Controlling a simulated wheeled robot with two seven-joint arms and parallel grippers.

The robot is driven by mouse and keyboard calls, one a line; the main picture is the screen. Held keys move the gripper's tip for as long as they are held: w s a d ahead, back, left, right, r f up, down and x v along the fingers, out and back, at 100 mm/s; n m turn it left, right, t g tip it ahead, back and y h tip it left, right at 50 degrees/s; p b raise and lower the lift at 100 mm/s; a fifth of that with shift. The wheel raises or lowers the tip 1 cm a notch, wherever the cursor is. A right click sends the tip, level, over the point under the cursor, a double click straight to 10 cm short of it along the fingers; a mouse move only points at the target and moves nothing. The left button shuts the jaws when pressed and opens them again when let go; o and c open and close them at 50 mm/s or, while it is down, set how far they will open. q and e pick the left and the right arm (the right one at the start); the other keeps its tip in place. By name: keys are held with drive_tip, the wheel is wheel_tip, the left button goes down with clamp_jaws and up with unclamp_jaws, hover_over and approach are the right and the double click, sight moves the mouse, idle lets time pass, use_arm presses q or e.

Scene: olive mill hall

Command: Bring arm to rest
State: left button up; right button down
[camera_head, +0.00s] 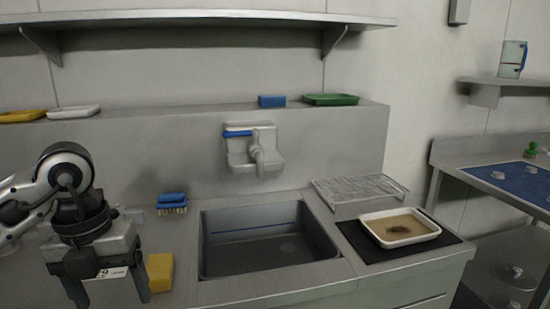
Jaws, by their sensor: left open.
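My left arm comes in from the left, and its gripper (108,293) points down above the counter (185,285), left of the sink. The gripper is open, with its two dark fingers apart and no object visible between them; the fingertips reach close to the bottom edge of the picture. A yellow sponge (160,272) lies just right of the right finger. My right gripper is not in view.
The sink basin (222,262) lies mid-counter under a wall tap (257,152). A blue brush (172,202) lies behind the gripper. Right are a wire rack (357,187) and a white tray (373,231) with brownish contents on a dark mat (352,236). A ledge and shelf run behind.

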use_arm(q)
drive_tip(key=s+d+f+m+g+h, duration=0.2)
drive_tip(key=d+h, duration=0.2)
drive_tip(key=d, duration=0.4)
drive_tip(key=s+d+f+m+g+h, duration=0.1)
drive_tip(key=s+d+f+h, duration=0.1)
drive_tip(key=d+h, duration=0.45)
drive_tip(key=s+d+r+n+t+h, duration=0.1)
drive_tip(key=d+r+n+t+h, duration=0.1)
drive_tip(key=d+r+n+h, duration=0.5)
drive_tip(key=w+a+f+n+t+y, duration=0.3)
drive_tip(key=a+f+n+t+y, duration=0.15)
drive_tip(key=f+n+t, duration=0.4)
drive_tip(key=w+a+f+n+t+y, duration=0.3)
drive_tip(key=f+n+t+y, duration=0.25)
drive_tip(key=n+t, duration=0.65)
drive_tip(key=s+a+f+n+g+y, duration=0.2)
drive_tip(key=s+f+n+g, duration=0.1)
drive_tip(key=f, duration=0.5)
drive_tip(key=s+a+f+n+g+y, duration=0.2)
drive_tip(key=s+f+n+g+y, duration=0.1)
drive_tip(key=s+f, duration=0.4)
drive_tip(key=f+n+g, duration=0.1)
drive_tip(key=g, duration=0.1)
drive_tip(key=shift+s+g, duration=0.15)
drive_tip(key=shift+g, duration=0.2)
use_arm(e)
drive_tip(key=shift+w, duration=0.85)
